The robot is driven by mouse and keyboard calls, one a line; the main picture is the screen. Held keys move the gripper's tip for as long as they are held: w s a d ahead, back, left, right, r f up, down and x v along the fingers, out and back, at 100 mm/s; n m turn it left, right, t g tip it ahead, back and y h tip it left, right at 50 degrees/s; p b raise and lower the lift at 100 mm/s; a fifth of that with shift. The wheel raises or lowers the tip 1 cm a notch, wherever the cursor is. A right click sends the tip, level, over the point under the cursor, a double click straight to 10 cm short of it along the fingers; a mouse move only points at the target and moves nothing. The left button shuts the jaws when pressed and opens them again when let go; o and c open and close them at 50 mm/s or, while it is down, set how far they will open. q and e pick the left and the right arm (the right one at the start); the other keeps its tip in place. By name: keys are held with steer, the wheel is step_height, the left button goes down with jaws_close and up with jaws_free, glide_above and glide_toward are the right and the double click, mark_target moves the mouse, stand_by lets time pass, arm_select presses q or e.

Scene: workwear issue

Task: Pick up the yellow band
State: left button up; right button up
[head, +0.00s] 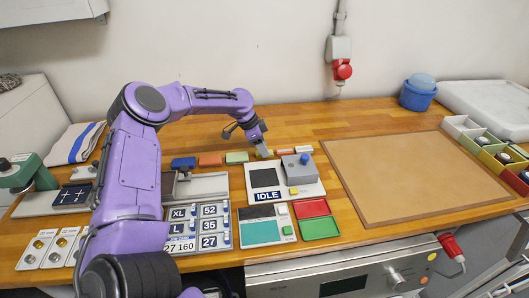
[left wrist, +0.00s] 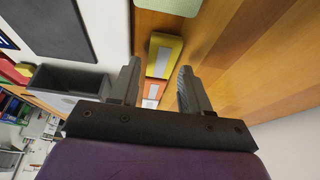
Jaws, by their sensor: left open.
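The yellow band (head: 263,153) lies on the wooden table in a row of coloured bands behind the IDLE device, largely covered by my left gripper in the head view. In the left wrist view the yellow band (left wrist: 164,55) shows a pale label and lies just beyond and between the fingertips. My left gripper (head: 262,146) is above it, with its two fingers (left wrist: 158,78) apart and nothing held between them. I cannot tell the exact height gap. My right gripper is not in view.
A green band (head: 237,157) and an orange band (head: 285,152) lie either side of the yellow one. The IDLE device (head: 264,197) stands in front. A brown mat (head: 410,175) lies clear to the right, and a blue tub (head: 418,96) stands at the back.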

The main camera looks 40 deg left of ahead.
arm_select(q)
steer(key=shift+x, duration=0.8)
steer(key=shift+a, duration=0.1)
steer(key=c, duration=0.8)
